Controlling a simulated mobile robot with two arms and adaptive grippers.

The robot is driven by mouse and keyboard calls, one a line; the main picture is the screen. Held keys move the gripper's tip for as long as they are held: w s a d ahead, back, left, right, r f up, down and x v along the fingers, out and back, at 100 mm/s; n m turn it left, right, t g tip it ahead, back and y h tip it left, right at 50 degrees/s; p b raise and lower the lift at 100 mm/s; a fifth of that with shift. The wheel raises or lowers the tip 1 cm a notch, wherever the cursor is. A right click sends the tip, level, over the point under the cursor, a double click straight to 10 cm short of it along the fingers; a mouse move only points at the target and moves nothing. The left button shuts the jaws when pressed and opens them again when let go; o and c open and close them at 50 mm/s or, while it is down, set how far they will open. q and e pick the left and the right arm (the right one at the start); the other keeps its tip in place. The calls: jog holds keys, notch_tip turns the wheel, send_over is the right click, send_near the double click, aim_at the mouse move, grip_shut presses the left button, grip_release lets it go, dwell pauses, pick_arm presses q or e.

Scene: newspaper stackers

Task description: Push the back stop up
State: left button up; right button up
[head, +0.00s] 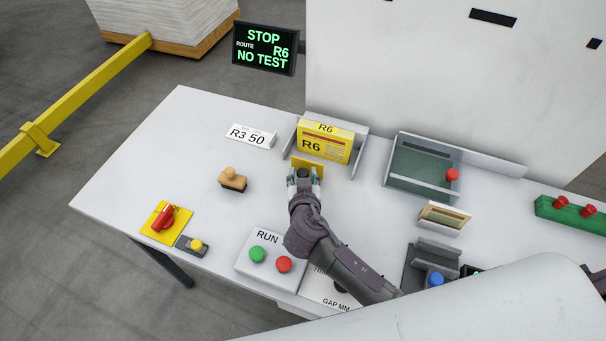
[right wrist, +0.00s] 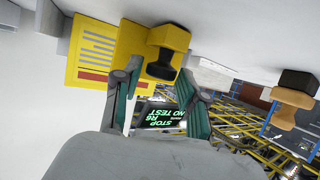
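A yellow slide (head: 307,162) with a black knob stands at the front of the grey-sided bay holding the yellow R6 block (head: 324,143). It looks like the back stop, though no label confirms this. My right gripper (head: 304,173) is at the knob, pointing toward the bay. In the right wrist view, which is upside down, the fingers (right wrist: 155,85) are apart, with the black knob (right wrist: 163,66) by their tips and the yellow part (right wrist: 128,45) behind. I cannot tell whether a finger touches the knob. My left gripper is not in view.
The white table holds a RUN panel (head: 268,238) with buttons, a wooden-handled stamp (head: 233,179), a red rotary switch (head: 163,217), an R3 50 card (head: 250,136) and a green-floored tray (head: 420,170). A STOP display (head: 265,48) stands behind. The left tabletop is mostly clear.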

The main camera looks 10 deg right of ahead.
aim_at(310, 163)
grip_shut()
jog(key=w, duration=0.1)
jog(key=w+d, duration=0.1)
jog(key=w+d+b, duration=0.1)
jog(key=shift+w+d, duration=0.25)
jog(key=shift+w, duration=0.1)
jog(key=shift+w+d, duration=0.15)
jog(key=shift+w, duration=0.15)
jog(key=shift+o, duration=2.1)
grip_release()
jog(key=shift+s, duration=0.1)
jog(key=v, duration=1.2)
jog(key=shift+r, duration=0.1)
